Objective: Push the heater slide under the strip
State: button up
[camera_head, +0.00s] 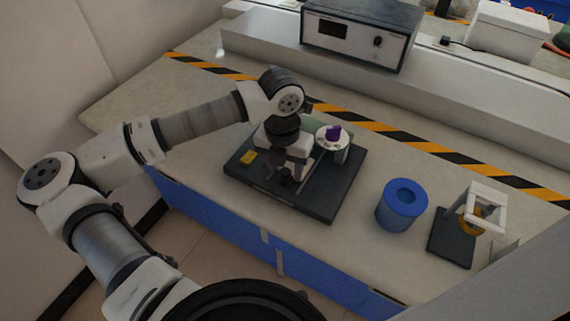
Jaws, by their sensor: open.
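A dark rectangular base plate (318,208) lies on the bench, with a thin pale rail (323,174) running across it. At its back right is a grey-green support (343,155) carrying a round white disc (331,138) with a purple piece (333,131) on top. My gripper (290,172) points down over the middle of the plate, left of the disc, with its jaws open. A small dark part (286,177) shows at the fingertips; I cannot tell whether they touch it. The heater slide and strip cannot be told apart clearly here; my gripper and wrist hide part of the fixture.
A yellow label (248,157) sits on the plate's left. A blue cylinder (402,204) and a white frame on a dark base (449,250) stand to the right. A box with a display (361,33) sits on the raised shelf behind the striped tape (386,129). Bench left of the plate is clear.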

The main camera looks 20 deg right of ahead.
aim_at(293, 168)
jog(key=shift+c, duration=0.4)
grip_shut()
jog(key=shift+w+d+f+b, duration=0.25)
jog(key=shift+w+d+b, duration=0.6)
jog(key=shift+d+b, duration=0.2)
jog(key=shift+w+d+r, duration=0.15)
jog(key=shift+w+d, duration=0.2)
jog(key=shift+d, duration=0.05)
jog(key=shift+o, duration=0.4)
grip_release()
jog(key=shift+r, duration=0.2)
notch_tip(293, 168, up, 14)
jog(key=b, duration=0.2)
jog(key=shift+w+a+f+b, duration=0.15)
jog(key=shift+a+f+b, duration=0.05)
jog(key=shift+b, duration=0.1)
